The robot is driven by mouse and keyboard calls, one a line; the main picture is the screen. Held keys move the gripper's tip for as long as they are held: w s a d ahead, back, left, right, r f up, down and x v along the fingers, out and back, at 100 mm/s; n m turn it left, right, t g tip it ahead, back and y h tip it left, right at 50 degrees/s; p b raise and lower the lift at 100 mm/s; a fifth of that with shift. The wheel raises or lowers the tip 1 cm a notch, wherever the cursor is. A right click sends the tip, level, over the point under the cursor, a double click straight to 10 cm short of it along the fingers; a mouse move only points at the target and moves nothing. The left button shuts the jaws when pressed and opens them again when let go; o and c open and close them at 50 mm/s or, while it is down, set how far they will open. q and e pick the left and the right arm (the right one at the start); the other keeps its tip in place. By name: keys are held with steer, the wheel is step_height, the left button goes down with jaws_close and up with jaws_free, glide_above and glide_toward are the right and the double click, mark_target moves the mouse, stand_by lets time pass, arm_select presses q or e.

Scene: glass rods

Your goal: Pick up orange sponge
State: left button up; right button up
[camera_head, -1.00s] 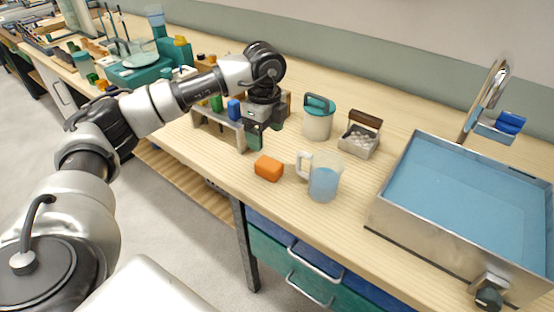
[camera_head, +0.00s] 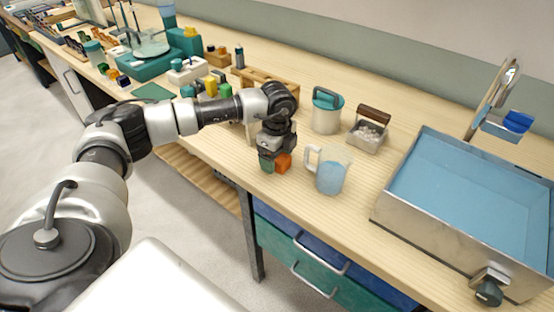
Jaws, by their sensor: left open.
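The orange sponge (camera_head: 284,163) lies on the wooden workbench, left of a clear pitcher holding blue liquid. My left gripper (camera_head: 274,165) points down right at the sponge, and its fingers hide the sponge's left part. The gripper is open. I cannot tell whether a finger touches the sponge. My right gripper is not in view.
The pitcher (camera_head: 332,174) stands close to the right of the sponge. Behind are a teal-lidded canister (camera_head: 326,112) and a small metal caddy (camera_head: 367,137). A metal sink (camera_head: 392,212) with blue water is at right. The bench's front edge (camera_head: 287,198) is near.

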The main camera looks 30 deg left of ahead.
arm_select(q)
steer(key=c, duration=1)
step_height(320, 180, up, 10)
steer(key=shift+r+b, duration=0.1)
steer(key=shift+b, duration=0.3)
